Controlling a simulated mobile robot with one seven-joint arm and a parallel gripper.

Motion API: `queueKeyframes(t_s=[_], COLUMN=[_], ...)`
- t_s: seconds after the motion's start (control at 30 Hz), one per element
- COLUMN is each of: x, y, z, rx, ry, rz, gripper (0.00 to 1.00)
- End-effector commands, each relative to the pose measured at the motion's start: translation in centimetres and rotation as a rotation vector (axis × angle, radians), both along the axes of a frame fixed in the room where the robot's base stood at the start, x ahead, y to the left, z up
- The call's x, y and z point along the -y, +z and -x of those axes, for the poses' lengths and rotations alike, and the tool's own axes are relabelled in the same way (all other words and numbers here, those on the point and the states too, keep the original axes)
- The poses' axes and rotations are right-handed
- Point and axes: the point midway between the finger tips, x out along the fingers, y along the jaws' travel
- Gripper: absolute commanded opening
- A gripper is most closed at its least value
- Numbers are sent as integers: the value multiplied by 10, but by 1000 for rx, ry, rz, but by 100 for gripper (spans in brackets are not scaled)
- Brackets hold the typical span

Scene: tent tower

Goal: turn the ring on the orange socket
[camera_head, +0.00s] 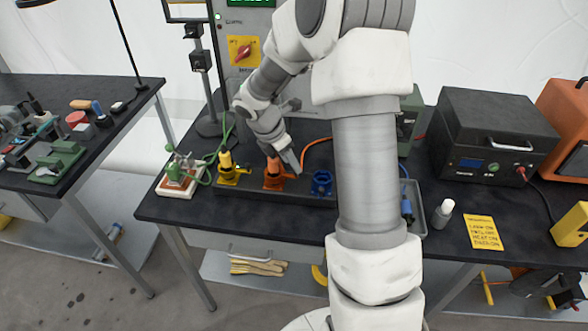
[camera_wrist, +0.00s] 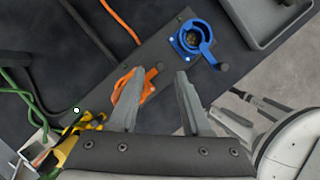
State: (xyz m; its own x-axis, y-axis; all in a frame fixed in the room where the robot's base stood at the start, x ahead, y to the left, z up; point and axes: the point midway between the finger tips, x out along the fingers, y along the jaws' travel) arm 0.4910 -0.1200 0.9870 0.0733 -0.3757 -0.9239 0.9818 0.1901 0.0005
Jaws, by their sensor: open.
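The orange socket (camera_head: 272,181) stands on a dark strip (camera_head: 225,193) on the table, between the yellow socket (camera_head: 230,177) and the blue socket (camera_head: 322,186). My gripper (camera_head: 292,168) is just above and beside it. In the wrist view, my gripper (camera_wrist: 158,74) is open. Its left finger overlaps the orange socket (camera_wrist: 128,88) and hides part of it, so its ring cannot be made out. The gap between the fingers shows mostly dark strip, with an orange edge near the left finger. Whether a finger touches the socket I cannot tell.
An orange cable (camera_wrist: 121,22) lies behind. The blue socket, with its cap open (camera_wrist: 194,40), is at the upper right in the wrist view. A green cable (camera_head: 209,166) runs by the yellow socket. A grey tray (camera_head: 415,210) is at the right.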

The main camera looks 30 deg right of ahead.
Motion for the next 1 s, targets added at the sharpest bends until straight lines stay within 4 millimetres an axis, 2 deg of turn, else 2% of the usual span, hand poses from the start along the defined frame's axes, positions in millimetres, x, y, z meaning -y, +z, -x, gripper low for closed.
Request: queueKeyframes(t_s=[0.03, 0.2, 0.6, 0.67, 0.87, 0.9, 1.0], x=[4, 11, 14, 14, 14, 14, 14], y=[-11, -28, -35, -35, -34, -34, -34], z=[0, -2, -3, -3, -3, -3, -3], rx=[-4, -1, 0, 0, 0, 0, 0], ry=[-2, -2, 0, 0, 0, 0, 0], rz=[0, 0, 1, 1, 1, 1, 1], gripper=[48, 48, 48, 39, 3, 0, 0])
